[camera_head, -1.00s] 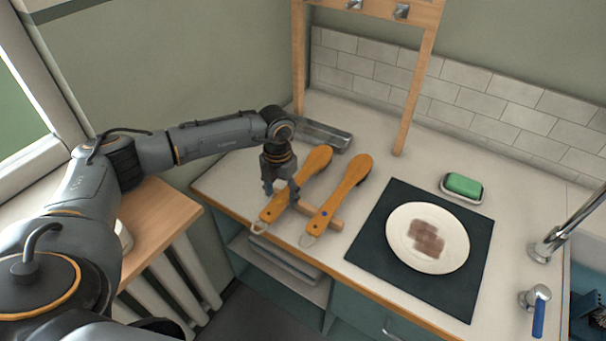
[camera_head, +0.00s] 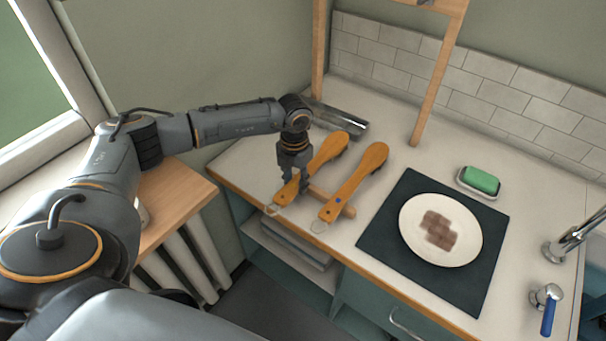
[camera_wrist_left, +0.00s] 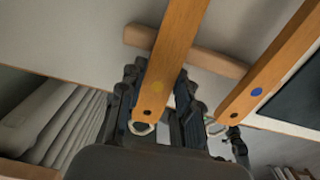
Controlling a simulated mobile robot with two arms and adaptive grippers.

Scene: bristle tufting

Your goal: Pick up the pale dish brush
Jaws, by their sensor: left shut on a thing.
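Two wooden dish brushes lie side by side on the counter, their near handle ends propped on a wooden rod (camera_head: 345,209). The left brush (camera_head: 327,153) has a yellow dot on its handle (camera_wrist_left: 175,45) in the wrist view. The right brush (camera_head: 355,182) has a blue dot. Both look the same orange-brown, so I cannot tell by colour which is the pale one. My left gripper (camera_head: 294,192) points down and is shut on the left brush's handle, near its wire loop, with one finger on each side. The bristles are hidden.
A dark mat (camera_head: 378,240) with a stained white plate (camera_head: 465,252) lies to the right. A green sponge (camera_head: 481,180) sits in a dish behind it. A metal tray (camera_head: 340,120) and a wooden rack (camera_head: 438,85) stand at the back. A tap (camera_head: 568,242) is far right.

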